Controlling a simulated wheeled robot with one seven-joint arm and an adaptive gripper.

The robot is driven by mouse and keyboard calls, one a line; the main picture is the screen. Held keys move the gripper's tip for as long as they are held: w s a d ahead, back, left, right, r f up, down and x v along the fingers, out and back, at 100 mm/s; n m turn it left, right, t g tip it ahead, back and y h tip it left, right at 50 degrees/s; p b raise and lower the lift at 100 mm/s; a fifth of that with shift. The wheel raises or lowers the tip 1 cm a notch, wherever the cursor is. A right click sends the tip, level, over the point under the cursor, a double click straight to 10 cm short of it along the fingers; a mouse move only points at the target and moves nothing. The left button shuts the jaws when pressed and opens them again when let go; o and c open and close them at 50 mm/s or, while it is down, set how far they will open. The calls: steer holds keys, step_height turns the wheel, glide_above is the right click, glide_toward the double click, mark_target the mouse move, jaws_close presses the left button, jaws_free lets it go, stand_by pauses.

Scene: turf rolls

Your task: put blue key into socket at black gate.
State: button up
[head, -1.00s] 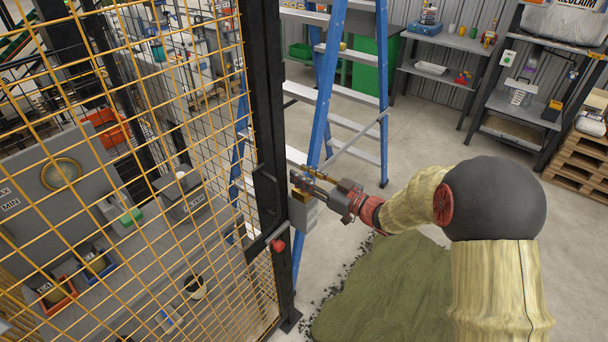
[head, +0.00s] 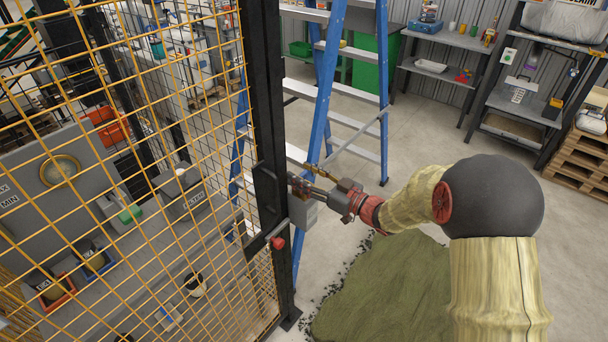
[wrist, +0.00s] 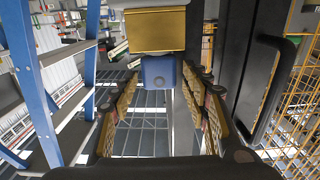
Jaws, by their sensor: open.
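The blue key (wrist: 158,72) shows in the wrist view as a small blue block with a round grey spot. It sits against the lower edge of a gold block (wrist: 155,30), which looks like the socket; how deep it goes in cannot be seen. My gripper (wrist: 160,92) is open, its gold-padded fingers on either side of the key with gaps between. In the head view my gripper (head: 303,174) is spread beside the black gate post (head: 265,140), and the key cannot be made out there.
A black handle (wrist: 268,85) stands at the right in the wrist view. A blue stepladder (head: 328,80) stands close behind my gripper. Yellow mesh (head: 120,190) fills the left, with a red knob (head: 277,243) on the post. A green turf patch (head: 385,285) lies below my arm.

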stand_by(0.3)
steer(key=v, duration=1.2)
